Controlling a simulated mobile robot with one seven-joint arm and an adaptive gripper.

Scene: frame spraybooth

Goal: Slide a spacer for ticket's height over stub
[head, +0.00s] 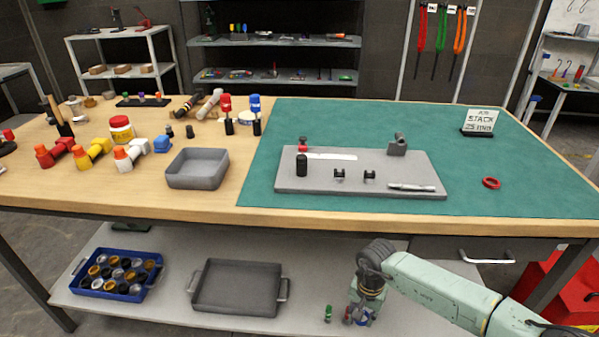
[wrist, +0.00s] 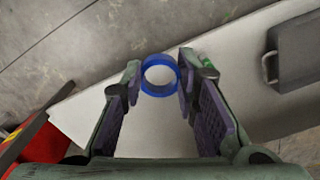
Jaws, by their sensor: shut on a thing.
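My gripper (head: 362,311) is low in front of the bench, over the lower shelf. In the wrist view its two fingers are shut on a blue ring-shaped spacer (wrist: 158,92), with pale shelf showing through its hole. A grey fixture plate (head: 420,182) lies on the green mat; it bears a black upright cylinder (head: 301,166), two small black pieces (head: 339,174), a grey bracket (head: 397,145) and a pale rod (head: 411,187). Which of these is the stub, I cannot tell. The ticket (head: 482,121) stands at the back right and seems to read "STACK 25 mm". A red ring (head: 491,183) lies right of the plate.
A grey tray (head: 238,287) and a blue crate (head: 115,275) stand on the lower shelf. A grey bin (head: 197,168) and several coloured fittings crowd the bench's left. The mat's right part is mostly clear.

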